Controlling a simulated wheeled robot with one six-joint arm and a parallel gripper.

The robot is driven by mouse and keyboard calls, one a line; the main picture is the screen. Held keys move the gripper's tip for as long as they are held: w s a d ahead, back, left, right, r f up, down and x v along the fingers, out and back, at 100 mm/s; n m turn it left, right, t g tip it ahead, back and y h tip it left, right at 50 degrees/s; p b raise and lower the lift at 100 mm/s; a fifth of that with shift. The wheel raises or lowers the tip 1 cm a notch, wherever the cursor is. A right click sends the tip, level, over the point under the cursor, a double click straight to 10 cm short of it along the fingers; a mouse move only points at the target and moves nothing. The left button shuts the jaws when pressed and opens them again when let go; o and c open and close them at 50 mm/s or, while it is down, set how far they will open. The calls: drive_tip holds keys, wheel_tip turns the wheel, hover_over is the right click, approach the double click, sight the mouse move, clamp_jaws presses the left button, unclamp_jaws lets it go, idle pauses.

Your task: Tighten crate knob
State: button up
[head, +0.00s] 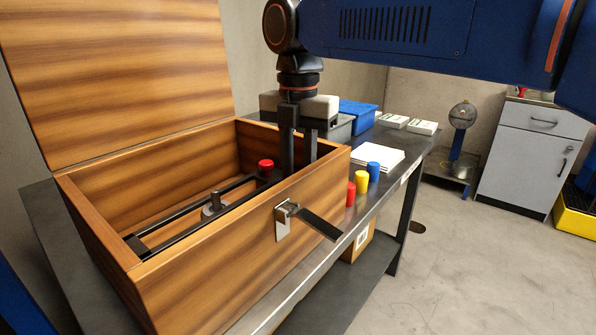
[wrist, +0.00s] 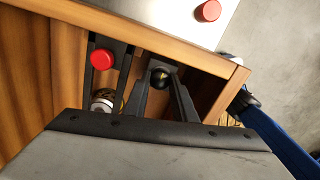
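The open wooden crate (head: 215,270) stands on the dark table, holding a black rail frame (head: 187,248). A red-capped knob (head: 266,168) is at the frame's right end; its red cap also shows in the wrist view (wrist: 101,58). My gripper (head: 299,160) reaches down into the crate's right end, just right of the red knob, with its fingers apart. In the wrist view, a dark round knob (wrist: 160,77) shows between the two fingers. I cannot tell whether they touch it. The fingertips are hidden behind the crate's front wall in the head view.
The raised lid (head: 115,70) stands behind the crate, and a latch (head: 290,222) sticks out in front. Red, yellow and blue cylinders (head: 362,182), white papers (head: 372,161) and a blue bin (head: 357,115) lie to the right.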

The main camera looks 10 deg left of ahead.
drive_tip(key=shift+c, duration=1.2)
